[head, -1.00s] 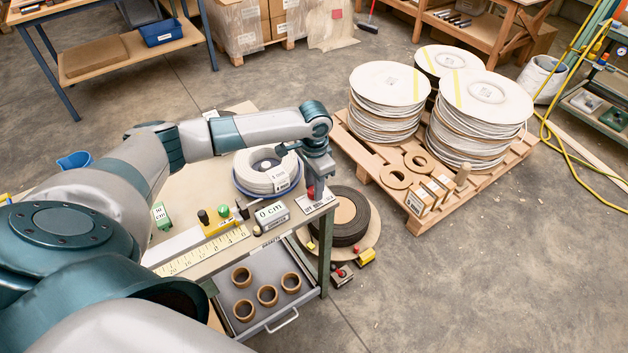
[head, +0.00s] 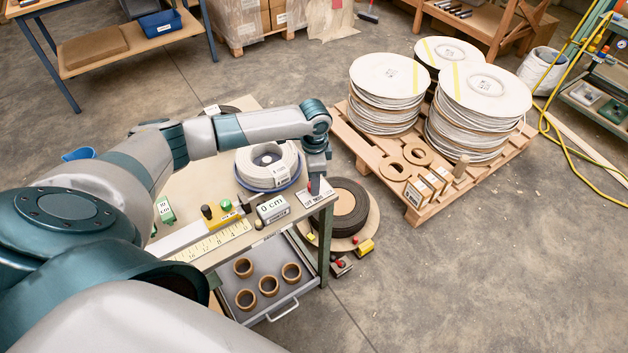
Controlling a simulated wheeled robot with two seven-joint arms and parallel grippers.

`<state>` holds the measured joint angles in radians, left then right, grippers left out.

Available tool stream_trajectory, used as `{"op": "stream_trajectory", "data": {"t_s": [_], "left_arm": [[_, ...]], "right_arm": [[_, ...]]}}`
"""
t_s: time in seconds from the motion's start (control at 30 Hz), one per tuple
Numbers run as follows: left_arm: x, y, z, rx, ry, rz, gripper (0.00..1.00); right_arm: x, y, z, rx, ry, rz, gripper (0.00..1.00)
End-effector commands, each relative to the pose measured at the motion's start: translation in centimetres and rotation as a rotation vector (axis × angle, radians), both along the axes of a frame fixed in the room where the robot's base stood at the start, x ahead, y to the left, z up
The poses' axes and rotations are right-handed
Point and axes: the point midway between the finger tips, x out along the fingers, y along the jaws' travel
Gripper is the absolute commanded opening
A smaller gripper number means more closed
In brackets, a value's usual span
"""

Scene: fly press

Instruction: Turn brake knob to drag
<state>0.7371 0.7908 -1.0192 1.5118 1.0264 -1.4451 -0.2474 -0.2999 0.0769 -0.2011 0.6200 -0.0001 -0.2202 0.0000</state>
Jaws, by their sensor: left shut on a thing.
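A small red knob (head: 315,188), which I take to be the brake knob, stands on a white labelled plate (head: 313,198) at the near right corner of the bench. My left gripper (head: 316,182) points straight down over it and is shut on it. The fingers and wrist hide most of the knob, and I cannot read which setting it points to. The label's small print is too small to read surely. My right gripper is not in view.
On the bench (head: 215,175) are a white cable coil (head: 262,178), a "0 cm" block (head: 272,208), a yellow ruler (head: 215,242) and a green block (head: 165,209). A dark reel (head: 350,212) lies on the floor beside it. A pallet (head: 412,205) with cable reels stands at right.

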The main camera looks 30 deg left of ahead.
Motion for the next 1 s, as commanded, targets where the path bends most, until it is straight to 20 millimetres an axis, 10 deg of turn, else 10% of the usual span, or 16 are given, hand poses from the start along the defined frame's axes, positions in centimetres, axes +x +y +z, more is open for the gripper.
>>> {"op": "stream_trajectory", "data": {"t_s": [0.07,0.1,0.17,0.67,1.0], "left_arm": [[0.2,0.0,0.2,-0.001,-0.005,0.001,0.07],[0.2,0.0,0.2,-0.001,-0.005,0.001,0.34],[0.2,0.0,0.1,-0.001,-0.005,0.001,0.48],[0.1,0.0,0.7,-0.001,-0.003,0.001,0.48],[0.2,0.0,5.4,0.0,-0.007,0.0,0.48]], "right_arm": [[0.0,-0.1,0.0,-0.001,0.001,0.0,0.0],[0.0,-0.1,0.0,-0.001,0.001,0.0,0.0],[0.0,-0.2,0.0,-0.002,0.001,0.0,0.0],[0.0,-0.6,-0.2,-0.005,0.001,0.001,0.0],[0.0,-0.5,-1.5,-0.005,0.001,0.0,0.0]]}}
